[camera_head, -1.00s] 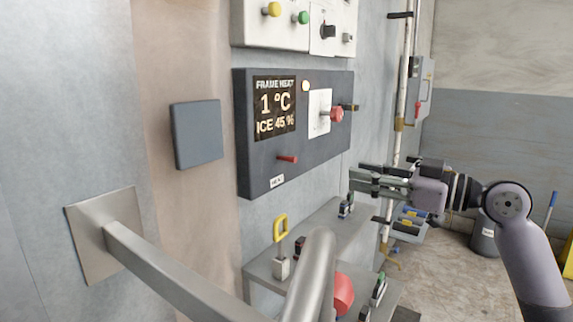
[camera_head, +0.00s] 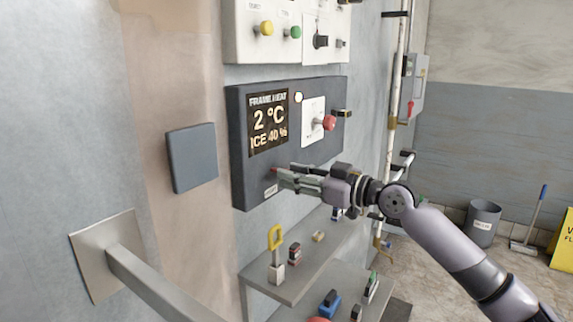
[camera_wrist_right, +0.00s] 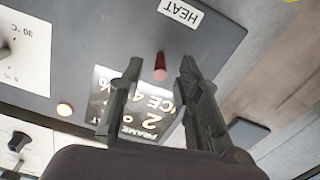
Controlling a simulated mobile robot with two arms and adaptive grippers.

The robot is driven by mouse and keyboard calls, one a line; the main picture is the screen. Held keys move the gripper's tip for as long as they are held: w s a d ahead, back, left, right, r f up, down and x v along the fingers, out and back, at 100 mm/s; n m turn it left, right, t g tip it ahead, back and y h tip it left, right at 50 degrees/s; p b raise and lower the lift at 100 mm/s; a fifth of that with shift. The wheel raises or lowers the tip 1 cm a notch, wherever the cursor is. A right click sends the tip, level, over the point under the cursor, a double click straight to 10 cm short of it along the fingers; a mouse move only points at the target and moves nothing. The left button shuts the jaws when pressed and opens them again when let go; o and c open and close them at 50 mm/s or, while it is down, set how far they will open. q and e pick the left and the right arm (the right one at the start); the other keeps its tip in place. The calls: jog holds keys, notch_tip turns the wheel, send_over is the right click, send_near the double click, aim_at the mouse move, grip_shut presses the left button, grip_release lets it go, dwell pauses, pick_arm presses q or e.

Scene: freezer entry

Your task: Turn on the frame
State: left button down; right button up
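The dark frame heat panel (camera_head: 240,130) is on the wall at centre left. Its display (camera_head: 268,122) reads FRAME HEAT, 2 °C, ICE 40 %, and a pale yellow lamp (camera_head: 298,97) beside it is lit. A small red lever (camera_head: 274,170) sits low on the panel above a HEAT label (camera_wrist_right: 180,12). My right gripper (camera_head: 280,177) is at the lever, hiding most of it in the head view. In the right wrist view the gripper is open, with the red lever (camera_wrist_right: 160,67) between its fingertips and gaps at both sides. My left gripper is not in view.
Another control box (camera_head: 265,45) hangs above. A grey shelf (camera_head: 300,285) with small items is below. A large metal handle (camera_head: 150,280) crosses the lower left.

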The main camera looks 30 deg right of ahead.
jog(key=shift+p+x, duration=0.4)
jog(key=shift+x, duration=0.8)
grip_shut()
